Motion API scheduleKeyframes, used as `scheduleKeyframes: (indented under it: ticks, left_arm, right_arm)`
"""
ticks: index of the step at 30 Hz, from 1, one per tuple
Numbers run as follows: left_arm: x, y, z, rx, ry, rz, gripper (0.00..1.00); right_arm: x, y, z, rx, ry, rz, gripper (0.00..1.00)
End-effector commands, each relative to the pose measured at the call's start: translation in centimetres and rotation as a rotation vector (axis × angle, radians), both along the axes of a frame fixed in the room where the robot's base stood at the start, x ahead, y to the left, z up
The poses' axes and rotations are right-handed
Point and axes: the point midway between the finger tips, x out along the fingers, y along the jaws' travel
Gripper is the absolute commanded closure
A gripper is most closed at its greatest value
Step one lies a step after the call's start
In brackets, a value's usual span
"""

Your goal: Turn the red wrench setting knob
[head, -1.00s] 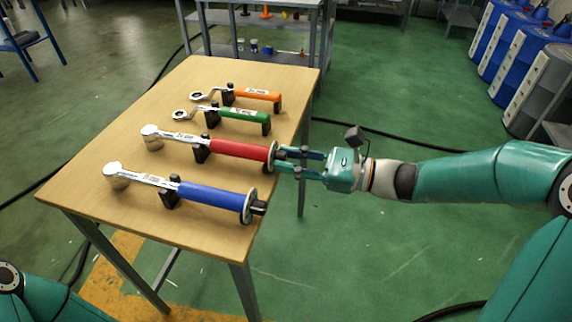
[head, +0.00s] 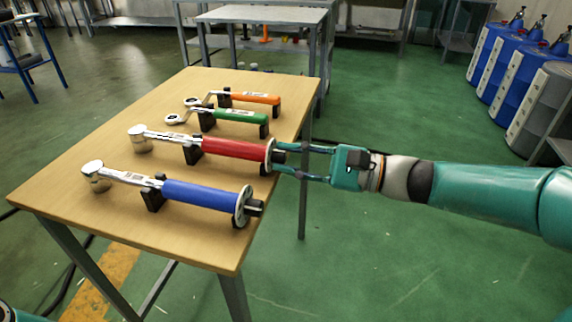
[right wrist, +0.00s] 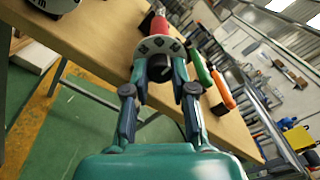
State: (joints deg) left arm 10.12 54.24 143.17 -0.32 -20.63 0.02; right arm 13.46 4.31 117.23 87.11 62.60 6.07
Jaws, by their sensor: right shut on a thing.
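The red wrench (head: 234,148) lies on black stands on the wooden table, its silver head to the left and its handle end to the right. A round light disc and a black setting knob sit at its handle end. In the right wrist view the knob (right wrist: 159,68) is between my fingertips, with the disc and red handle (right wrist: 160,28) beyond it. My right gripper (head: 277,157) comes from the right, shut on the knob at the table's right edge.
The blue wrench (head: 200,194) lies in front of the red one. Green (head: 240,115) and orange (head: 254,98) wrenches lie behind it. The wooden table (head: 110,218) ends just under the handle ends. Blue drums (head: 510,65) stand far right; the floor between is clear.

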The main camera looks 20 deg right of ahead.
Motion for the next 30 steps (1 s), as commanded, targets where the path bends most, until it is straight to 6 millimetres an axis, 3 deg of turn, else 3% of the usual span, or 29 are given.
scheduleKeyframes:
  ticks: [11,12,17,30]
  left_arm:
    - [0.0,0.0,-0.09,0.0,0.0,0.0,0.6]
    - [0.0,0.0,-0.09,0.0,0.0,0.0,0.6]
    - [0.0,0.0,-0.09,0.0,0.0,0.0,0.6]
    - [0.0,0.0,-0.02,0.0,0.0,0.0,0.6]
  right_arm:
    - [-0.07,0.02,-0.13,-0.006,-0.003,0.002,1.0]
    - [-0.08,0.03,-0.13,-0.006,-0.002,0.002,0.73]
    - [-0.06,0.02,-0.11,-0.005,-0.003,0.001,0.5]
    - [-0.52,-0.91,-0.08,-0.005,-0.004,-0.001,0.5]
